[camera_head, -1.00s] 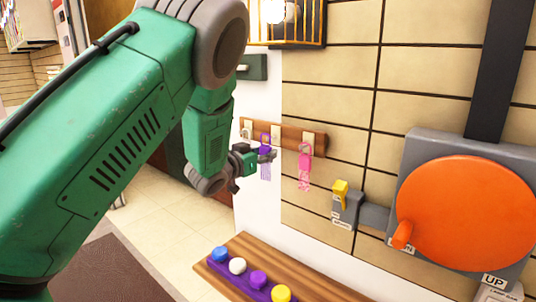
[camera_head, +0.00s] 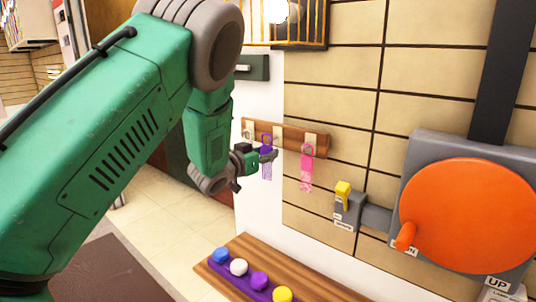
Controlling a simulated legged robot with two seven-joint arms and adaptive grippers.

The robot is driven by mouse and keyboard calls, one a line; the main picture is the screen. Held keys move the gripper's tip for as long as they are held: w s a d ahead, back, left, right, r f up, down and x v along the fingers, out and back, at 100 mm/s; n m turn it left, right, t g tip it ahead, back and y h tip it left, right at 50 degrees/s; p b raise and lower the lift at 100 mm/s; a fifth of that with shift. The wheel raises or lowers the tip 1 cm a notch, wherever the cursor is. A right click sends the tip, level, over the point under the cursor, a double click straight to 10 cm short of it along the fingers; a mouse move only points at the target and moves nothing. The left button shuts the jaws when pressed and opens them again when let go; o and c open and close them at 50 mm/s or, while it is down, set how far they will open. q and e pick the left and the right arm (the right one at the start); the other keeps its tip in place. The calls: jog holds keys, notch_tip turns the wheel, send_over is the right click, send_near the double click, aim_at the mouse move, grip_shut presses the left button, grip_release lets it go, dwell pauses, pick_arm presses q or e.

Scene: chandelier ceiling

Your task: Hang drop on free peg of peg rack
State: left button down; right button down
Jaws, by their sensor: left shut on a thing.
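The wooden peg rack (camera_head: 290,137) is fixed to the wall in the middle of the view. My left gripper (camera_head: 268,156) is shut on a purple drop (camera_head: 266,172) with a loop at its top, in front of the rack's left-middle part. The drop hangs upright, and its loop overlaps the rack in the picture. I cannot tell whether the loop is around a peg. A pink drop (camera_head: 307,180) hangs at the rack's right end. The rack's left end is small and partly unclear beside my arm. My right gripper is not in view.
Below the rack, a wooden shelf (camera_head: 215,284) carries blue, white, purple and yellow knobs on a purple strip. A grey box with a yellow switch (camera_head: 343,195) and a large orange disc (camera_head: 465,215) are at the right. A gold-barred cage (camera_head: 300,25) is above.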

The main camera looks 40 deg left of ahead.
pick_arm(q)
jog(key=shift+w+a+f, duration=0.15)
jog(key=shift+w+a, duration=0.1)
jog(key=shift+a, duration=0.25)
jog(key=shift+w, duration=0.1)
jog(key=shift+d+r, duration=0.2)
jog(key=shift+d, duration=0.1)
jog(key=shift+w+d, duration=0.55)
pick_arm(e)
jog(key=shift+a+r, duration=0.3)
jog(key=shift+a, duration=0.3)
pick_arm(q)
jog(key=shift+w+d, duration=0.1)
jog(key=shift+w, duration=0.05)
